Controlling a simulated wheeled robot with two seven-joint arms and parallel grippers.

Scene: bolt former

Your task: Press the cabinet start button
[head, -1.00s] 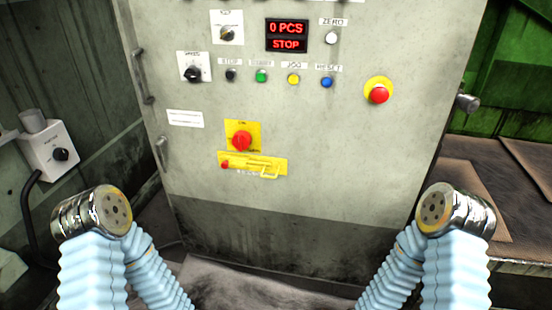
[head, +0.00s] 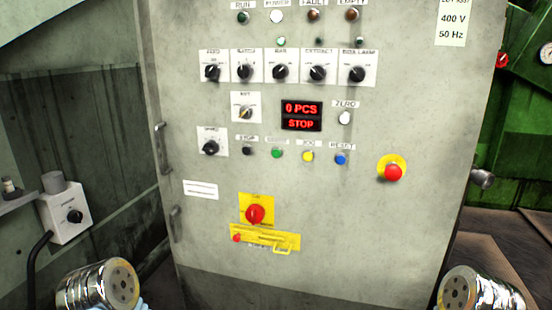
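The grey control cabinet (head: 400,232) stands upright in front of me and fills most of the head view. Its green button (head: 277,152), under a small blurred label, sits in a row between a black button labelled STOP (head: 247,151) and a yellow button (head: 308,156). A blue button labelled RESET (head: 340,159) ends the row on the right. The display (head: 301,116) above reads 0 PCS and STOP in red. Metallic parts of my two arms show at the bottom left and bottom right, apart from the buttons. Neither gripper is in view.
A red emergency knob on yellow (head: 393,171) is right of the row. A red rotary switch (head: 255,214) and yellow latch (head: 283,243) sit below. Several black selectors are above. Handles (head: 162,148) line the left edge.

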